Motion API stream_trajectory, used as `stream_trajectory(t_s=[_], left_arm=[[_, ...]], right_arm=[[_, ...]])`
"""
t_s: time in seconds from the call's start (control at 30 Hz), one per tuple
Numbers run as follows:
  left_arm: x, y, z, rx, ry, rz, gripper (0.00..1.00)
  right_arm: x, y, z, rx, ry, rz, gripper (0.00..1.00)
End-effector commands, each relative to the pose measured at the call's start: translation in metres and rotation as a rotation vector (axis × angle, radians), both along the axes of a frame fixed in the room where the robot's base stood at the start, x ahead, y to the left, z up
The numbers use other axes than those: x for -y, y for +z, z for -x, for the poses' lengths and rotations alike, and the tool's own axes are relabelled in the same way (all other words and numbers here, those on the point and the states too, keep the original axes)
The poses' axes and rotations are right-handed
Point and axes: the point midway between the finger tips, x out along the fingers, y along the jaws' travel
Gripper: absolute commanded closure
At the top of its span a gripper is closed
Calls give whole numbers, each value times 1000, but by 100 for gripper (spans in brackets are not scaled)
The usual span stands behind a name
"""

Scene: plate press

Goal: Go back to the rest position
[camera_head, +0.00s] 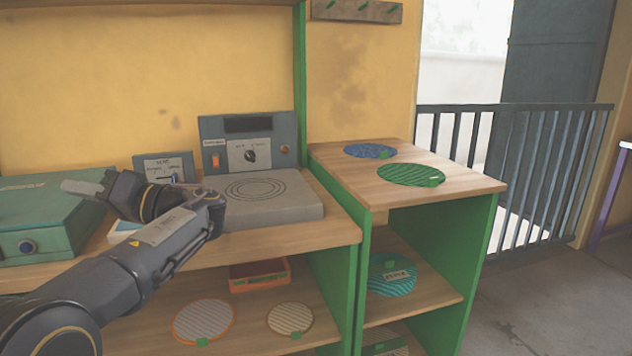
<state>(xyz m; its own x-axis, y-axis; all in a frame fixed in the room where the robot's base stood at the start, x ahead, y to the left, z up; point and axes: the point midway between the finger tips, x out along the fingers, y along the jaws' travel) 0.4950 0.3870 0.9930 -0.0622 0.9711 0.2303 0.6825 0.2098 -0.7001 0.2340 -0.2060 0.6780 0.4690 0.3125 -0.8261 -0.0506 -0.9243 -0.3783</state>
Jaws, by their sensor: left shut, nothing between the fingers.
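My left gripper (82,187) is shut and empty. Its arm comes in from the lower left, bends back at the wrist, and its fingers point left, in front of the green box (35,222) on the counter. I cannot tell whether the fingers touch the box. A grey press (290,211) with ring marks on its flat top stands right of my wrist, with a control panel (249,155) behind it. My right gripper is not in view.
A blue plate (370,150) and a green plate (411,174) lie on the right cabinet top (460,185). Below are a teal plate (385,285), an orange-rimmed plate (204,320), a beige plate (290,318) and a red tray (259,285). Floor (545,300) is free at the right, by a railing (470,125).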

Motion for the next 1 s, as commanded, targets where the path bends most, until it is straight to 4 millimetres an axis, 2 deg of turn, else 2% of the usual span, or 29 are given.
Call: stream_trajectory(t_s=[0.37, 0.57, 0.7, 0.77, 0.83, 0.9, 1.0], left_arm=[[-39, -46, 19, -122, -22, 233, 100], [-62, -95, 43, -227, -68, 470, 100], [-68, -146, 73, -312, -141, 715, 100], [-64, -173, 91, -347, -193, 849, 100], [-48, -208, 118, -381, -281, 1032, 100], [-19, -240, 147, -397, -398, 1225, 100], [29, -271, 183, -379, -561, 1443, 100]], right_arm=[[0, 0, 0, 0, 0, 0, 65], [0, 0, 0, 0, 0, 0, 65], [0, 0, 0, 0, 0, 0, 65], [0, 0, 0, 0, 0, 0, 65], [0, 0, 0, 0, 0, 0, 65], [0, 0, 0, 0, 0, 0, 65], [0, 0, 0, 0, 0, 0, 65]])
